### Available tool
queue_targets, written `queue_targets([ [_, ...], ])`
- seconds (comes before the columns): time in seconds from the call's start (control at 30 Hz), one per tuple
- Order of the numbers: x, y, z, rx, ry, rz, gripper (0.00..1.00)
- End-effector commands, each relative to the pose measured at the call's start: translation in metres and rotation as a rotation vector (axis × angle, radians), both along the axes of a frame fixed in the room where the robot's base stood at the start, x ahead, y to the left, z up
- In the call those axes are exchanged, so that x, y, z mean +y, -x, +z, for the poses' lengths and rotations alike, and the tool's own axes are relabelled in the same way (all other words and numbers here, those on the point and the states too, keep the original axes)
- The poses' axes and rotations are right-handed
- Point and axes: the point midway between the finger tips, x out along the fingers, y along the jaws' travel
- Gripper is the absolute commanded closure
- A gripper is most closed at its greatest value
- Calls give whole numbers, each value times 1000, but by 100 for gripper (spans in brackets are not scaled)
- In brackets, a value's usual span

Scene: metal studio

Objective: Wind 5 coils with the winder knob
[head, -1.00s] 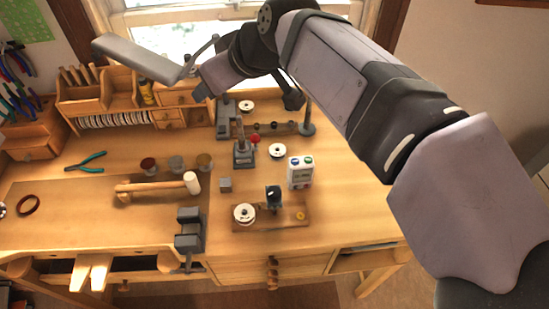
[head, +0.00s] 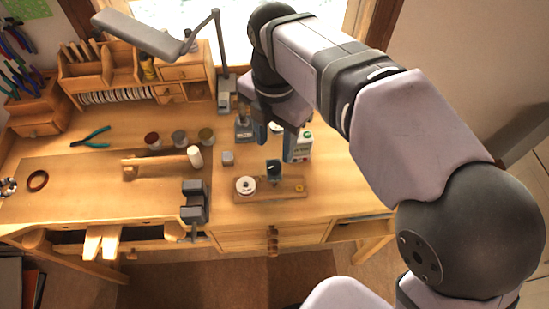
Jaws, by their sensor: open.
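The winder is a small wooden board (head: 285,194) on the workbench. It carries a white round disc (head: 246,185) at its left and a dark upright part (head: 273,169) at its middle, where the knob appears to be. A small yellow ring sits at its right end. My gripper (head: 277,140) points down just behind and above the dark part. It is open, with its two fingers apart and nothing seen between them. I cannot tell its exact height or whether it touches anything. Any wound coils are too small to make out.
A white device with a display (head: 301,147) stands close to the right finger, partly hidden. My arm hides the bench's back right. The bench front is clear.

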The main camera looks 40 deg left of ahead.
Motion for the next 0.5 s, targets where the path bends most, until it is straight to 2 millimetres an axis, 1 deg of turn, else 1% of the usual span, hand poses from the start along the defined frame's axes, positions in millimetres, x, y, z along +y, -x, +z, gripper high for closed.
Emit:
queue_targets([
  [0.13, 0, 0, -2, 0, -1, 2, 56],
  [0.27, 0, 0, -11, 1, 1, 1, 56],
  [0.5, -1, 1, -40, 2, 3, 0, 56],
])
